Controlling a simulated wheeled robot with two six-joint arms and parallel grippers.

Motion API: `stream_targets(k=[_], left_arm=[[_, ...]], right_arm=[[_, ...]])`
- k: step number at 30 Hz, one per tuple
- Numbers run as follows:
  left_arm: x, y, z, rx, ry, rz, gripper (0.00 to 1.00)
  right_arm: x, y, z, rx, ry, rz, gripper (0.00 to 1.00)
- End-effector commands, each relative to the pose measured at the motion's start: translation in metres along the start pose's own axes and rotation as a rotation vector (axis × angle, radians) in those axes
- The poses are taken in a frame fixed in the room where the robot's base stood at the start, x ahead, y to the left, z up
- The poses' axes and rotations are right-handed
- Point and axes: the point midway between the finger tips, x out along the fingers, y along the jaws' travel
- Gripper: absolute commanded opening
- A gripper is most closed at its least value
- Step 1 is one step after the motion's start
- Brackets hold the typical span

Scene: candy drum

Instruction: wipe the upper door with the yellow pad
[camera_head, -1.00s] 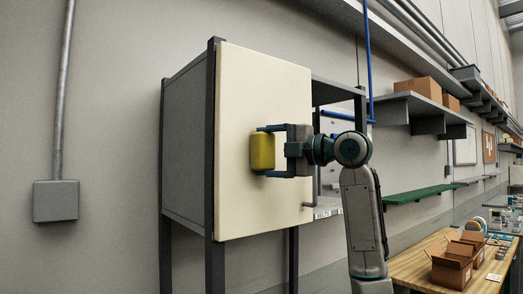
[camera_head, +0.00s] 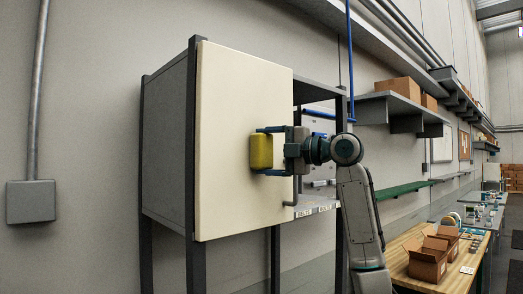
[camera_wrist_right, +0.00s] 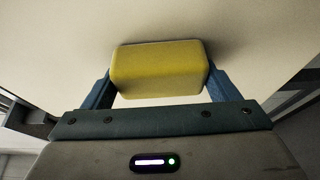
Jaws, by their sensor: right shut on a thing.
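The upper door (camera_head: 232,120) is a cream panel on the front of a grey cabinet. The yellow pad (camera_head: 261,151) is against the door's face, at mid height and toward its right edge. My right gripper (camera_head: 268,151) is shut on the pad, with a blue finger on each side. In the right wrist view the pad (camera_wrist_right: 160,70) sits between the fingers with its far side at the cream door surface (camera_wrist_right: 250,35); whether it touches fully is hard to tell. My left gripper is not in view.
A wooden table (camera_head: 405,270) with cardboard boxes (camera_head: 428,262) stands at the right. Wall shelves (camera_head: 400,105) run behind my arm.

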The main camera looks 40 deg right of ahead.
Motion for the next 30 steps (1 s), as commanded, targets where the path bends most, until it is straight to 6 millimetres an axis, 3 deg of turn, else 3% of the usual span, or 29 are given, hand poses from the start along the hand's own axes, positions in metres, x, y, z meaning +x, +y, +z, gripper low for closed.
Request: stream_targets(k=[3, 10, 21, 30], left_arm=[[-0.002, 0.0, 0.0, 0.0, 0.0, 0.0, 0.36], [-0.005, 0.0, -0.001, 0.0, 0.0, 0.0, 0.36], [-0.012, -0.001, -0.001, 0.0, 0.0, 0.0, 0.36], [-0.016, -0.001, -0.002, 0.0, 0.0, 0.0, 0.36]], right_arm=[[-0.003, 0.0, 0.009, 0.001, -0.002, -0.001, 0.63], [-0.003, 0.0, 0.006, 0.0, 0.0, -0.001, 0.63], [0.007, 0.0, -0.021, -0.001, 0.001, -0.001, 0.63], [0.011, 0.001, -0.033, -0.002, 0.001, 0.0, 0.63]])
